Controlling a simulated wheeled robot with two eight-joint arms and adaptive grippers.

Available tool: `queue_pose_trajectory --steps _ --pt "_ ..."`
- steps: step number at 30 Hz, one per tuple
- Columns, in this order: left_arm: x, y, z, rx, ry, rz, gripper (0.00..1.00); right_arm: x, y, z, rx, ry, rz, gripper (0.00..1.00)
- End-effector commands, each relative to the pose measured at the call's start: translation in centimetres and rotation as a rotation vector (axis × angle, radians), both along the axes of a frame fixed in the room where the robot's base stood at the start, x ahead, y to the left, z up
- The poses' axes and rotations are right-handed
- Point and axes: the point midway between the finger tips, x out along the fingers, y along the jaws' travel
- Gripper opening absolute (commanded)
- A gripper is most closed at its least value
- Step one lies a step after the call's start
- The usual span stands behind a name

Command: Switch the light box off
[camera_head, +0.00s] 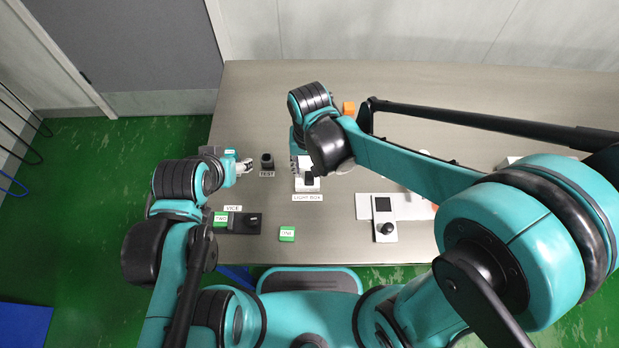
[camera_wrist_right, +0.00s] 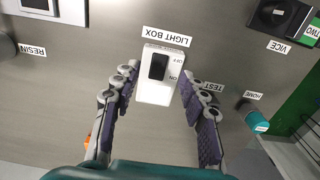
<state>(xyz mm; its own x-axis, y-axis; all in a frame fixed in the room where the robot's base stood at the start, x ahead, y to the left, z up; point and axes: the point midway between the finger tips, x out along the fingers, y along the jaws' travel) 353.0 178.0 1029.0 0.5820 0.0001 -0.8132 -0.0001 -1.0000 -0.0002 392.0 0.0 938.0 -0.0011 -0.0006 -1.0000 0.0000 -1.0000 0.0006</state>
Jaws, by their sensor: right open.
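The light box (camera_head: 308,187) is a small white box behind its LIGHT BOX label, partly covered by my right gripper (camera_head: 305,168). In the right wrist view the light box (camera_wrist_right: 152,93) lies between the fingertips of my right gripper (camera_wrist_right: 158,76), which is open with nothing held. A black switch (camera_wrist_right: 158,66) sits on the box between the OFF and ON marks; which way it is tipped I cannot tell. The box's lower part looks bright white. My left gripper (camera_head: 243,167) is at the table's left side, too small to judge.
A small black holder (camera_head: 267,160) labelled TEST stands left of the light box. A black vice (camera_head: 244,222) and a green block (camera_head: 287,233) are nearer the front edge.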

Motion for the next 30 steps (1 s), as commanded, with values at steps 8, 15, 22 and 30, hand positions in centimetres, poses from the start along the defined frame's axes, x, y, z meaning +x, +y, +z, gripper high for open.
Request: queue_pose_trajectory --steps 8,15,22,30 --pt "0.0 0.0 -2.2 0.000 0.000 0.000 0.56 0.1 0.0 -4.7 0.001 -0.001 0.000 0.43" --pt "0.0 0.0 -2.5 0.000 0.000 0.000 0.56 0.0 0.0 -5.6 0.001 -0.001 0.000 0.43" --pt "0.0 0.0 -2.4 0.000 0.000 0.000 0.56 0.0 0.0 -5.6 0.001 -0.002 0.000 0.30" --pt "0.0 0.0 -2.4 0.000 0.000 0.000 0.56 0.1 0.0 -5.6 0.001 0.000 0.000 0.00"
